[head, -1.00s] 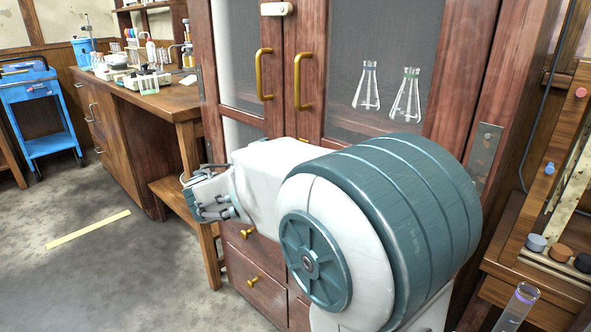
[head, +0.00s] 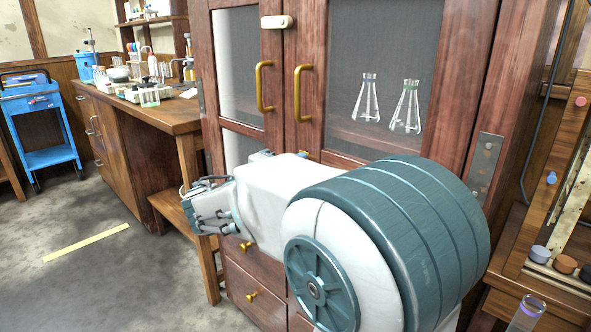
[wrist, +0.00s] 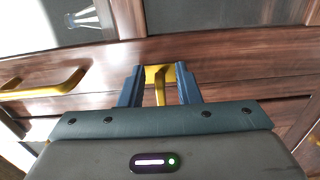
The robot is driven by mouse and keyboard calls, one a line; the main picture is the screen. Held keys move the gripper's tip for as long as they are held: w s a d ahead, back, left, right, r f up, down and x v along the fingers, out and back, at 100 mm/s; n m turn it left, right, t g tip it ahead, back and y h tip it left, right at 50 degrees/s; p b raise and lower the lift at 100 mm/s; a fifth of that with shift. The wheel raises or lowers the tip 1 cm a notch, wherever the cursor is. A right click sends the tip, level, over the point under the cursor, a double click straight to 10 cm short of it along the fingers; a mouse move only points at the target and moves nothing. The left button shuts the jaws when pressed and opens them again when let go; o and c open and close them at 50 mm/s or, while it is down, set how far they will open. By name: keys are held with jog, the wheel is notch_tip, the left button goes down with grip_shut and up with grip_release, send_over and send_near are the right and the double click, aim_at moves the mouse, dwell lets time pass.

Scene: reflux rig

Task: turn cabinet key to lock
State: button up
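The wooden cabinet (head: 308,90) has two glass doors with brass handles (head: 298,93). A small brass piece, likely the key or its lock plate (head: 310,155), just shows above my arm in the head view. In the wrist view, a brass plate with the key (wrist: 160,92) lies between the two fingers of my gripper (wrist: 158,80). The fingers are apart, with a gap visible on both sides of the key. A brass handle (wrist: 45,85) is to the left. My gripper is hidden behind my arm in the head view.
Two glass flasks (head: 405,108) stand behind the right door. A white latch-like piece (head: 277,22) spans the doors near the top. A workbench (head: 165,115) with glassware and a blue cart (head: 40,120) are at left. A wooden rack (head: 550,220) stands close at right.

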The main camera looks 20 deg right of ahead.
jog(key=p+v, duration=0.3)
jog(key=v, duration=1.1)
jog(key=shift+d, duration=0.15)
jog(key=s+d+r+m+g+y+p, duration=0.1)
jog(key=s+d+r+g+y+p, duration=0.3)
jog(key=p, duration=0.5)
jog(key=s+d+r+g+y+p, duration=0.2)
jog(key=s+d+y+p, duration=0.15)
jog(key=s+p, duration=0.45)
jog(key=s+a+r+m+t+y+p, duration=0.2)
jog(key=a+r+y+p, duration=0.3)
jog(key=r+y+p, duration=0.4)
jog(key=s+r+m+p, duration=0.1)
jog(key=p, duration=0.5)
jog(key=shift+a+p, duration=0.35)
jog(key=shift+a, duration=0.05)
jog(key=shift+s, duration=0.15)
